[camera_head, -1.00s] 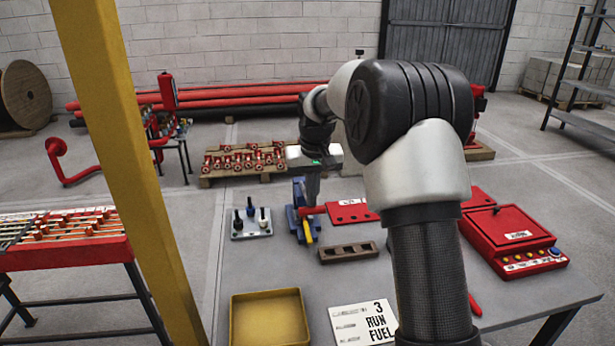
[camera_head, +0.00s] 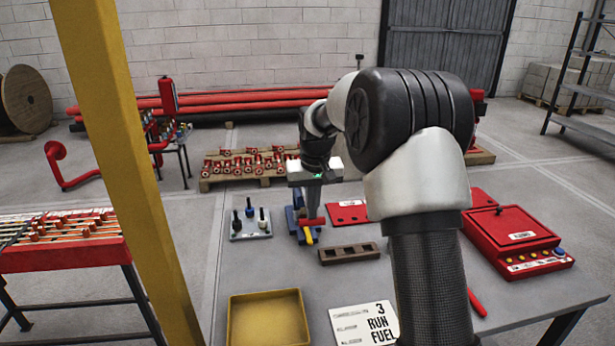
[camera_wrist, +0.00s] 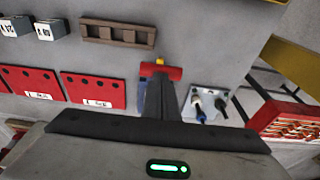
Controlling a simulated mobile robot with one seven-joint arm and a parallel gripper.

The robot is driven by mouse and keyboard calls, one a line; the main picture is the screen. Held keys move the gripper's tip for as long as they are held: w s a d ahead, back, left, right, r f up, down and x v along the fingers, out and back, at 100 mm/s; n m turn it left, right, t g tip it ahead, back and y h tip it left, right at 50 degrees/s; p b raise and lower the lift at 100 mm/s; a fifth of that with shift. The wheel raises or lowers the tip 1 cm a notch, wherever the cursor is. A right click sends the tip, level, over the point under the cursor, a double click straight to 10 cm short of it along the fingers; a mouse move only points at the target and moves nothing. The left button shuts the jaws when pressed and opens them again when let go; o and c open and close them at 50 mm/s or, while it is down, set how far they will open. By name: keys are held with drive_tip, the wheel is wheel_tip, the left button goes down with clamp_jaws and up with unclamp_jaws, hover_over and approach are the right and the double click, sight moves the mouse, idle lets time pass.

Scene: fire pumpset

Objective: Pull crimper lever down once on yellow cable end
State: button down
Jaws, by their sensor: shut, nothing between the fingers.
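The crimper is a blue tool on the table, its body (camera_head: 292,216) partly hidden behind my gripper. Its red lever grip (camera_head: 312,222) lies crosswise just in front of my fingertips, low over the yellow cable end (camera_head: 309,239). In the wrist view the red grip (camera_wrist: 162,72) sits at the finger tips, with a bit of yellow (camera_wrist: 159,61) beyond it and blue (camera_wrist: 143,92) beside the fingers. My gripper (camera_head: 312,214) is shut and points down with nothing between its fingers. Its tips appear to touch the red grip; exact contact is hard to tell.
A grey holder (camera_head: 250,224) with several upright tools stands left of the crimper. A brown slotted block (camera_head: 348,253) lies to the right in front. A yellow tray (camera_head: 268,318), a "3 RUN FUEL" sign (camera_head: 364,323) and a red case (camera_head: 512,240) are also on the table.

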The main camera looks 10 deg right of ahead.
wheel_tip(320, 180, up, 17)
drive_tip(key=p, duration=1.4)
drive_tip(key=s+r+t+p, duration=0.1)
drive_tip(key=s+r+t, duration=0.1)
drive_tip(key=s+r, duration=1.25)
drive_tip(key=s+f+t+p, duration=0.1)
drive_tip(key=s+f, duration=0.2)
drive_tip(key=s, duration=1.9)
drive_tip(key=shift+p, duration=0.35)
drive_tip(key=c, duration=2.5)
unclamp_jaws()
